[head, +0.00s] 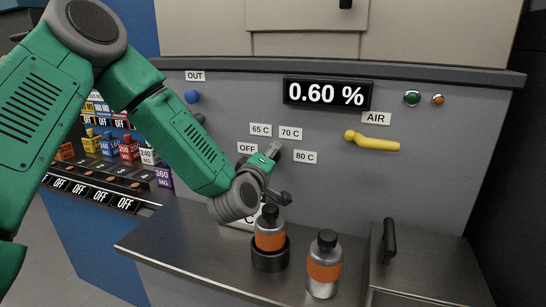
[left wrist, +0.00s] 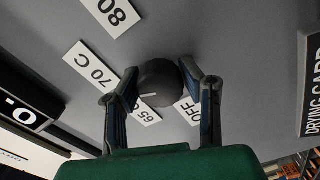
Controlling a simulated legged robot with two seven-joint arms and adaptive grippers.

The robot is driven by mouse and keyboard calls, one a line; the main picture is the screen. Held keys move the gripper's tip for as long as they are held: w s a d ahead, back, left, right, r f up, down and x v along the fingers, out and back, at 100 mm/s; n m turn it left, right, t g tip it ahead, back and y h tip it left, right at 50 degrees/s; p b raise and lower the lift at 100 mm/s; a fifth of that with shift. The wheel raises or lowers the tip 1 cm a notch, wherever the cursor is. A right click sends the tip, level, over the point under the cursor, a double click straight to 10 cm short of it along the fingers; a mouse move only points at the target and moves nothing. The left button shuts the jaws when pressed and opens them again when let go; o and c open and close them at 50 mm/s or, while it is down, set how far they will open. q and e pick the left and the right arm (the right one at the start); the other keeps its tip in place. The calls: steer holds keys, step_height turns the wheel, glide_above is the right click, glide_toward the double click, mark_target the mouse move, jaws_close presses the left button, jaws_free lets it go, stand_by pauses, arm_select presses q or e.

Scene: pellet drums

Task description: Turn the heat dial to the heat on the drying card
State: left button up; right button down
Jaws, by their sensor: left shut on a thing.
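The heat dial (left wrist: 158,82) is a dark round knob on the grey panel. My left gripper (left wrist: 160,74) is shut on it, one finger on each side. The dial's white pointer mark lies at the edge by the 65 C label (left wrist: 148,116). The 70 C label (left wrist: 92,62), 80 C label (left wrist: 112,14) and OFF label (left wrist: 188,110) surround it. In the head view my left gripper (head: 272,152) covers the dial. A pale card (head: 234,223) stands behind my wrist, mostly hidden; only a "C" shows. The DRYING CARD sign (left wrist: 311,84) is cut off in the left wrist view. My right gripper is not in view.
An orange-banded bottle (head: 269,236) sits in a black holder below my wrist, with another bottle (head: 323,266) beside it. A yellow AIR lever (head: 372,142) is right of the dial. The display (head: 327,95) reads 0.60 %. A black handle (head: 389,240) stands at right.

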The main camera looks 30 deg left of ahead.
arm_select(q)
steer(key=shift+s+f, duration=0.1)
steer(key=shift+f, duration=0.3)
steer(key=o, duration=1.1)
steer(key=shift+o, duration=0.2)
steer(key=shift+a, duration=0.1)
steer(key=shift+r, duration=0.15)
steer(key=shift+s, duration=0.4)
steer(key=v, duration=1)
steer(key=shift+s, duration=0.4)
